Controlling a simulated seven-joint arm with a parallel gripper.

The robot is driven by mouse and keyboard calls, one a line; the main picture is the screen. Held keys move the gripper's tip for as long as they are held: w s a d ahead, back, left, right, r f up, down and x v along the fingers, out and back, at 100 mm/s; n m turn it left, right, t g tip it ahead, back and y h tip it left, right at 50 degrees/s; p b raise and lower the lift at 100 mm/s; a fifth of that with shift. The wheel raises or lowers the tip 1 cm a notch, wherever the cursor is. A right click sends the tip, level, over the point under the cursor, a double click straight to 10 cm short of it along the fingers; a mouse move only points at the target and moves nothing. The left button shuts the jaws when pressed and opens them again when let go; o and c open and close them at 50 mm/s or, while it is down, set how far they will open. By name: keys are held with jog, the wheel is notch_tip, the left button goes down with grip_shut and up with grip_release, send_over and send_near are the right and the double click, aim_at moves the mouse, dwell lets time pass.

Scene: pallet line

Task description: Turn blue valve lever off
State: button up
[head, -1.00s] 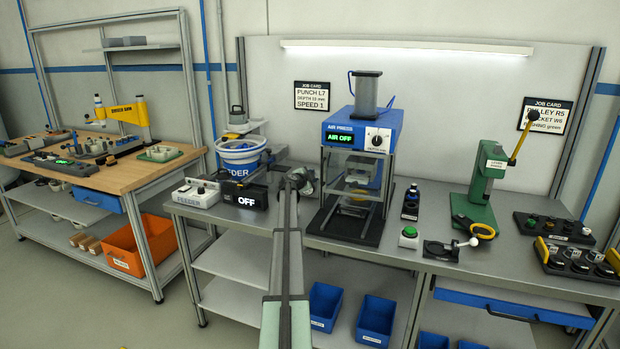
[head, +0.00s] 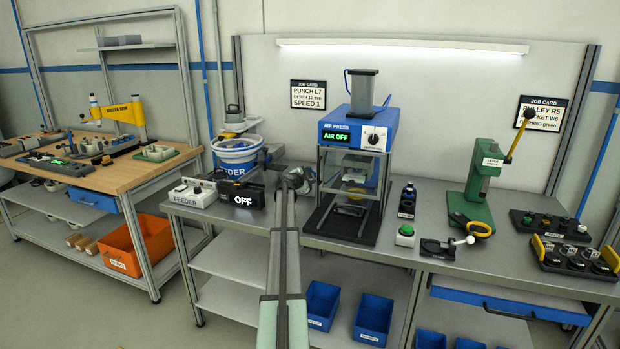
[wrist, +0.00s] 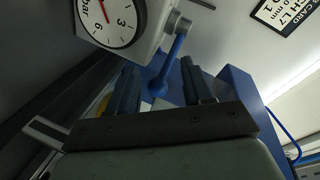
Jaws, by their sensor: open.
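The blue valve lever (wrist: 172,58) shows in the wrist view, hanging at a slant from a grey pivot (wrist: 180,24) beside a white-faced gauge (wrist: 108,17). Its round blue knob lies between the two dark fingers of my gripper (wrist: 158,75) in the picture. The fingers are open, with visible gaps on both sides of the lever; I cannot tell how deep it sits between them. In the head view my gripper (head: 299,181) is left of the blue air press (head: 350,128), whose display reads AIR OFF. I cannot make out the lever there, where my arm blocks part of the view.
The feeder (head: 235,157) and its control box (head: 192,193) stand left of my gripper. Right of the press are a green button (head: 405,231), a small black fixture with a ball-ended handle (head: 448,247) and a green lever press (head: 478,190). Blue bins (head: 322,304) sit below.

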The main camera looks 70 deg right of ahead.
jog(key=v, duration=1.3)
jog(key=shift+a, duration=0.1)
